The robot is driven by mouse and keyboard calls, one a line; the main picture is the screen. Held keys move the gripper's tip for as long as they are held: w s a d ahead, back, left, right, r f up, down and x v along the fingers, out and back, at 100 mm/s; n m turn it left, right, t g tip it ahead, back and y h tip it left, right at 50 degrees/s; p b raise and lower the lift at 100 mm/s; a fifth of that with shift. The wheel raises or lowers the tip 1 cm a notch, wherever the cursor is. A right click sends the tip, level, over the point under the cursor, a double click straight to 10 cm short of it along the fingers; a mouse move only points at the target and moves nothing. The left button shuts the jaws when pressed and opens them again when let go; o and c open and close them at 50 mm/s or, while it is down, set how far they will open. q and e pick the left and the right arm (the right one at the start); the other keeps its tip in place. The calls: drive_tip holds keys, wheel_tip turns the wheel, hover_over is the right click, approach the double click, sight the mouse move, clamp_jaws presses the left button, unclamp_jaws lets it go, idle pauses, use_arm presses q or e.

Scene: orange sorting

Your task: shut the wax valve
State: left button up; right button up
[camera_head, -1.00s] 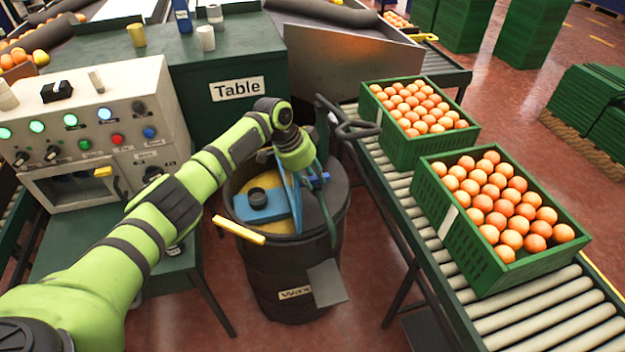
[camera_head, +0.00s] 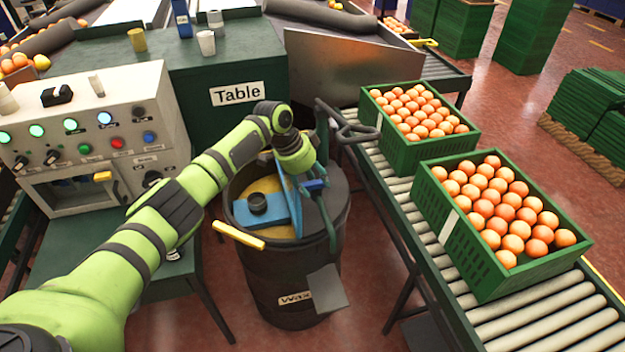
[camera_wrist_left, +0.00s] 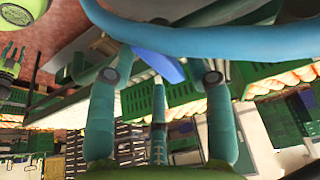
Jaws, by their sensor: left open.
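The dark wax barrel (camera_head: 290,285) with a "Wax" label stands in the middle of the head view. A blue block (camera_head: 262,210) with a black cap lies across its open top. A small blue handle (camera_head: 314,185), probably the wax valve, shows beside my left gripper (camera_head: 308,205). The gripper points down over the barrel, its teal fingers apart around the handle's area. In the left wrist view, a blue piece (camera_wrist_left: 158,62) shows beyond the open fingers (camera_wrist_left: 158,95). Contact cannot be told. A blue curved part crosses the top there. My right gripper is out of view.
A yellow bar (camera_head: 238,235) sticks out at the barrel's left. A control panel (camera_head: 85,130) and green table (camera_head: 236,68) stand left and behind. Two orange-filled crates (camera_head: 398,152) (camera_head: 470,262) stand on a roller conveyor (camera_head: 520,308) close to the barrel's right.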

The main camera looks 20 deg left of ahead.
use_arm(q)
drive_tip(key=v, duration=1.2)
drive_tip(key=shift+w, duration=0.1)
